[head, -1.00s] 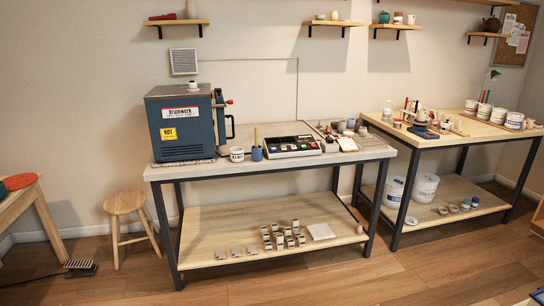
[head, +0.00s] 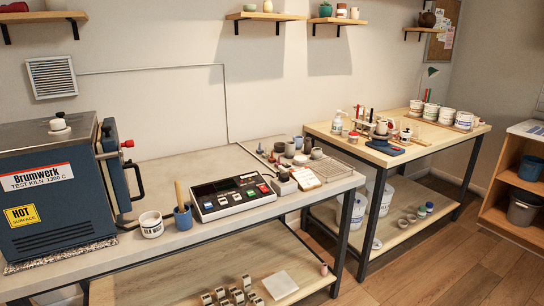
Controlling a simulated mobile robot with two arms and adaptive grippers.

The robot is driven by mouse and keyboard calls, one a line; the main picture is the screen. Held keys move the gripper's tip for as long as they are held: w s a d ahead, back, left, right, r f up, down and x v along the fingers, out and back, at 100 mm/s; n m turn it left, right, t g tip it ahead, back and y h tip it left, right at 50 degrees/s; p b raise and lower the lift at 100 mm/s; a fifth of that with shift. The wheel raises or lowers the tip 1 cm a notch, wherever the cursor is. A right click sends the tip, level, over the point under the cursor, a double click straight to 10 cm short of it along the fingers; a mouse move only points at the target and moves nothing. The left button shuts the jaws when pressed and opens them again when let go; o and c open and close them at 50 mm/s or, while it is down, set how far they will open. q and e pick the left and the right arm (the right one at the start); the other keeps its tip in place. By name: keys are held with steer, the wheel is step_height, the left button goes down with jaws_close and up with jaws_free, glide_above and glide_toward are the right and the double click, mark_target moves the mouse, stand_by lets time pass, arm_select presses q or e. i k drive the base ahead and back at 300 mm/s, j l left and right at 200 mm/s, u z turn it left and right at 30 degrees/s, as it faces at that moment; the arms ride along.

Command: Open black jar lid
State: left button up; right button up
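I cannot make out a black jar or a black lid for certain in the head view. Several white tubs with labels (head: 447,115) stand along the back right of the far wooden table (head: 450,140). Several small dark and light pots (head: 290,149) stand at the right end of the nearer table. Neither of my grippers is in view.
The near table (head: 190,165) holds a blue kiln (head: 55,190), a white labelled cup (head: 151,224), a blue cup (head: 183,217) and a control box (head: 232,197). An open wooden shelf unit (head: 515,190) stands at the right. Floor is clear between it and the far table.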

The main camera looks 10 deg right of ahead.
mark_target(407, 131)
steer(key=i+l+z, duration=0.35)
steer(key=i, duration=0.15)
steer(key=i+l+z, duration=0.1)
steer(key=i+z, duration=0.25)
steer(key=i, duration=0.15)
steer(key=i+l, duration=0.2)
steer(key=l, duration=0.2)
steer(key=i+l+z, duration=0.1)
steer(key=l, duration=0.3)
steer(key=i+l, duration=0.3)
steer(key=l+z, duration=0.05)
steer(key=l, duration=0.05)
